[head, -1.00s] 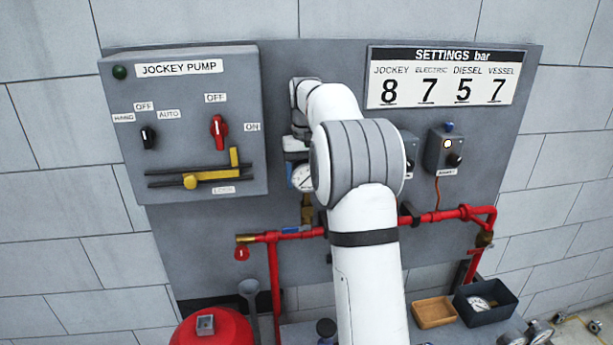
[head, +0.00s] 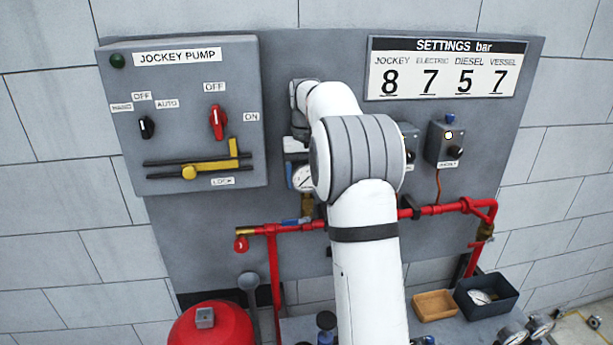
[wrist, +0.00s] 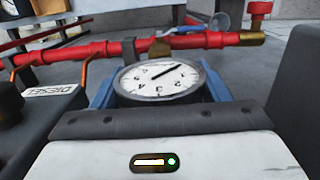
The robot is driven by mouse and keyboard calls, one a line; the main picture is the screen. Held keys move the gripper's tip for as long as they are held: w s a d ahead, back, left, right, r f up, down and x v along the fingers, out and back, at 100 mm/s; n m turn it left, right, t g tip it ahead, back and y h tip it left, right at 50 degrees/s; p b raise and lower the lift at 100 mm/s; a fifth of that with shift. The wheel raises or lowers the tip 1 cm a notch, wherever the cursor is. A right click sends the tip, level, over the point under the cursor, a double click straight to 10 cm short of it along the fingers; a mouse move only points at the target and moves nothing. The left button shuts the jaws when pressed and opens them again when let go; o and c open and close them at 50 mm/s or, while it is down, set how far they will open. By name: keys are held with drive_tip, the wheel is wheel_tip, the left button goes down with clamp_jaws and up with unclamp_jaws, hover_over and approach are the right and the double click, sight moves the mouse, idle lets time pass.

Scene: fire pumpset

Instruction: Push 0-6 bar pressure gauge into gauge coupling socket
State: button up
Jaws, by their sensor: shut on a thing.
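The pressure gauge (wrist: 158,78) has a round white dial and shows between the blue fingers of my gripper (wrist: 158,88) in the wrist view. My gripper is shut on it. In the head view the gauge (head: 303,178) is partly hidden behind my arm, upright above the red pipe. A brass fitting, apparently the coupling socket (head: 307,205), stands on the pipe directly below the gauge. Brass also shows behind the dial in the wrist view (wrist: 161,48). The join between gauge and socket is hidden, so I cannot tell how deep the gauge sits.
The red pipe (head: 437,210) runs across below the gauge, with a blue-handled valve (head: 296,222) close by on the left. The jockey pump panel (head: 182,115) is to the left and a switch box (head: 444,145) to the right. A wooden tray (head: 434,306) and dark bin (head: 485,298) stand lower right.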

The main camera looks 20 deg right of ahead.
sight(306, 162)
drive_tip(key=shift+f, duration=0.25)
drive_tip(key=o, duration=1.8)
drive_tip(key=shift+w+r, duration=0.15)
drive_tip(key=shift+r, duration=1.8)
drive_tip(key=shift+w+r, duration=0.15)
drive_tip(key=shift+r, duration=1.8)
